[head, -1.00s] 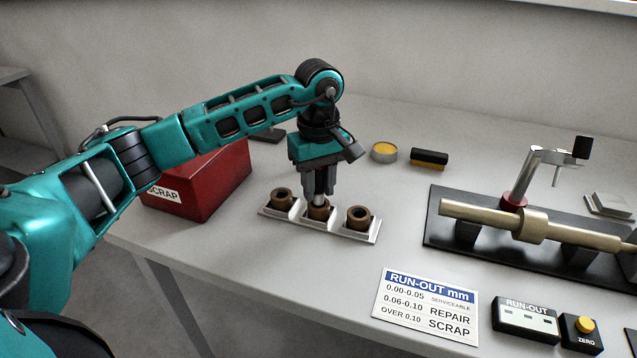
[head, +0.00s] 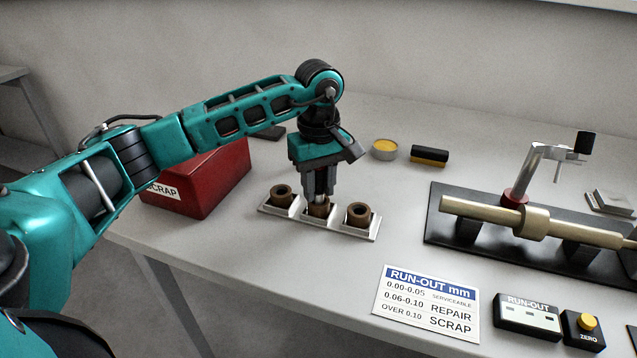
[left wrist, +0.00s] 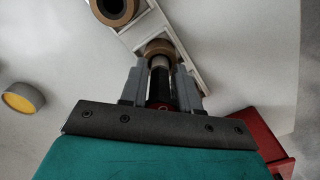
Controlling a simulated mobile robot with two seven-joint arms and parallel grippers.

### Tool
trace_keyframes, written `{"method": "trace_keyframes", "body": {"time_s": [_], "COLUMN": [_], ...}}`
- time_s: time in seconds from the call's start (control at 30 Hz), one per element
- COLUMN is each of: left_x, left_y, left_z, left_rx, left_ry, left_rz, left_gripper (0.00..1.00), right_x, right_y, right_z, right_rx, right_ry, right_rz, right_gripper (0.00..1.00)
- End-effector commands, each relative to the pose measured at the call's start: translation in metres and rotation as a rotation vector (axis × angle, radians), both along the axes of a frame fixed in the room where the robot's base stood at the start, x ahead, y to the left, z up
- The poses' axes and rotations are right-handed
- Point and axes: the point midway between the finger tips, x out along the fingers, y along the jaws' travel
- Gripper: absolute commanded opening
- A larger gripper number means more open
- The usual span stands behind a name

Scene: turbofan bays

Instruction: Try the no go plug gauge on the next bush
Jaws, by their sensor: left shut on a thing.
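My left gripper (head: 318,190) points straight down, shut on the plug gauge. In the left wrist view the gauge (left wrist: 160,85) shows a dark grip with a red mark and a silver end at the bush. It stands upright over the middle brown bush (head: 318,210), its lower end at the bore. How deep it sits I cannot tell. The left bush (head: 281,195) and right bush (head: 358,216) stand free in the pale tray (head: 372,236). The middle bush also shows in the left wrist view (left wrist: 156,46). My right gripper is not in view.
A red scrap box (head: 215,180) stands left behind the tray. A yellow-topped tin (head: 384,150) and a black-yellow block (head: 429,156) lie behind. A shaft (head: 470,212) on a black fixture fills the right. The run-out card (head: 427,303) lies in front; bench between is clear.

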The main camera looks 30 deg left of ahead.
Motion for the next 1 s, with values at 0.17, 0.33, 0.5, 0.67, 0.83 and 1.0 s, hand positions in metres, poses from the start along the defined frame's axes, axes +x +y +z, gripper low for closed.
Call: {"method": "trace_keyframes", "body": {"time_s": [0.17, 0.33, 0.5, 0.67, 0.83, 1.0], "left_x": [0.0002, 0.0003, 0.0003, 0.0002, 0.0002, 0.0003], "left_y": [0.0002, 0.0001, 0.0001, 0.0001, 0.0001, 0.0002], "left_z": [-0.003, -0.0041, -0.0039, -0.0042, -0.0064, -0.0085], "left_rx": [-0.001, -0.001, -0.001, -0.001, -0.001, -0.001], "left_ry": [-0.001, -0.001, -0.001, -0.001, -0.001, -0.001], "left_rz": [0.001, 0.001, 0.001, 0.001, 0.001, 0.001], "left_gripper": [0.0, 0.0, 0.0, 0.0, 0.0, 0.0], "right_x": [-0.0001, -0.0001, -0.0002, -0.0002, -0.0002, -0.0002], "right_y": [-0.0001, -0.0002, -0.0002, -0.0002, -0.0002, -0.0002], "right_z": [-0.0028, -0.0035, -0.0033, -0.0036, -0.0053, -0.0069], "right_rx": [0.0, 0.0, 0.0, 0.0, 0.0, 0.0], "right_ry": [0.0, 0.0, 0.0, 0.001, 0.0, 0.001], "right_rz": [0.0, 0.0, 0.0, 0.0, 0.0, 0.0], "right_gripper": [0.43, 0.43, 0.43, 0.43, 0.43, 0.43]}}
